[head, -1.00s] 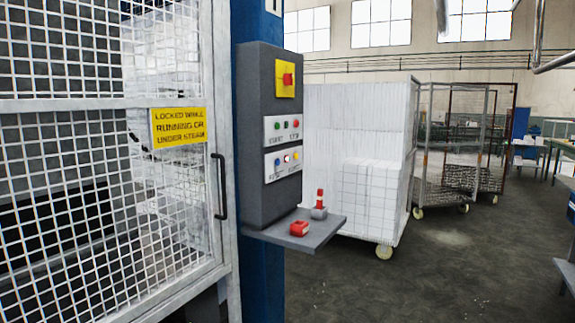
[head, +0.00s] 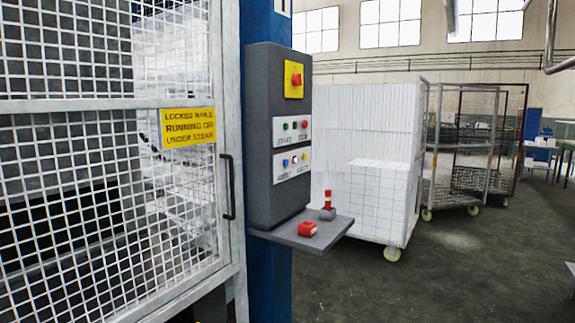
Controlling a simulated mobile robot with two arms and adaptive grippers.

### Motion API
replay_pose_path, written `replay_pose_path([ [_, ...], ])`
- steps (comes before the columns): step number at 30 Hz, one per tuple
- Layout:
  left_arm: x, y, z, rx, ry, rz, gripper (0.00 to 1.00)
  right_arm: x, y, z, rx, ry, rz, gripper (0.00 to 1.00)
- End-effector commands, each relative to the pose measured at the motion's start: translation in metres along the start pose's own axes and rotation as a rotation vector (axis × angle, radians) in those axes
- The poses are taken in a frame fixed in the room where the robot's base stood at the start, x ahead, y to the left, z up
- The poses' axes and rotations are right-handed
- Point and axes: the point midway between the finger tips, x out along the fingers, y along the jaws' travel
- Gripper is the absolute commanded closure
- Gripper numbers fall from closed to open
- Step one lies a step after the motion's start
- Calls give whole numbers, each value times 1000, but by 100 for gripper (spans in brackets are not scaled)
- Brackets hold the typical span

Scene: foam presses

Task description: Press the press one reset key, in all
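The press control box (head: 277,140) is a dark grey panel on a blue column beside the mesh guard door. At its top is a red knob on a yellow plate (head: 294,80). Below is a white plate with a green, a dark and a red button (head: 304,125). The lower white plate has a blue button (head: 285,163), a pale lit one (head: 295,160) and a yellow one (head: 305,157). The labels are too small to read, so I cannot tell which is the reset key. Neither gripper is in view.
A grey shelf (head: 330,229) juts out below the box, holding a red padlock-like block (head: 307,229) and a small red-topped item (head: 327,205). The mesh door (head: 90,200) is closed, with a yellow warning sign (head: 188,128).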

Motion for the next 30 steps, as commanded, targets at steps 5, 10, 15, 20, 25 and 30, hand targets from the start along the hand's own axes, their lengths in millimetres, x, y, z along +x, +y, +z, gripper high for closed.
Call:
replay_pose_path([
  [5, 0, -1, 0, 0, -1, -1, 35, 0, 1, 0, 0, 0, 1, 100],
  [10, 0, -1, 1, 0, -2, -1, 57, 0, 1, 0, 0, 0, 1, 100],
  [15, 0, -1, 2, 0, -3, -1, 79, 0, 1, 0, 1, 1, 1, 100],
  [20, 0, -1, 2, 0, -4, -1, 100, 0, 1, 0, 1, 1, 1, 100],
  [25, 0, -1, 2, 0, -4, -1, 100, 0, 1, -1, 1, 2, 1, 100],
  [30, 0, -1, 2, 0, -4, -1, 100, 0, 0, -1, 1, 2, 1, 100],
])
